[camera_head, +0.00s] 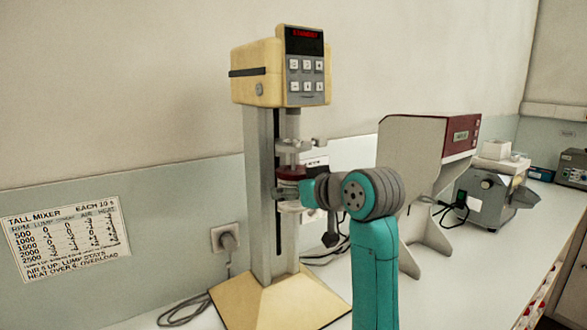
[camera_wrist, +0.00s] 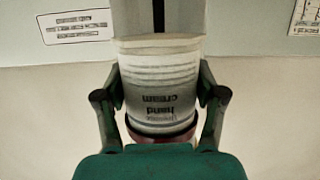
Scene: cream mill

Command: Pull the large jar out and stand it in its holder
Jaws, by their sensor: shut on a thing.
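The large white jar (camera_wrist: 157,88) is labelled "hand cream" and has a red band or lid (camera_wrist: 165,136) at one end. The wrist view shows its text upside down. In the head view its red top (camera_head: 291,173) is just below the mixer's shaft, in front of the grey column; my gripper hides much of the jar. My gripper (camera_wrist: 160,90) is shut on the jar, one finger on each side. In the head view my gripper (camera_head: 289,191) reaches it from the right. The jar looks upright and above the base. I cannot make out a jar holder.
The tall mixer (camera_head: 268,75) has a cream head, a grey column (camera_head: 258,190), a metal clamp (camera_head: 300,145) and a cream base (camera_head: 262,303). A grey and maroon machine (camera_head: 412,150) stands to the right. Cables (camera_head: 185,308) lie left of the base.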

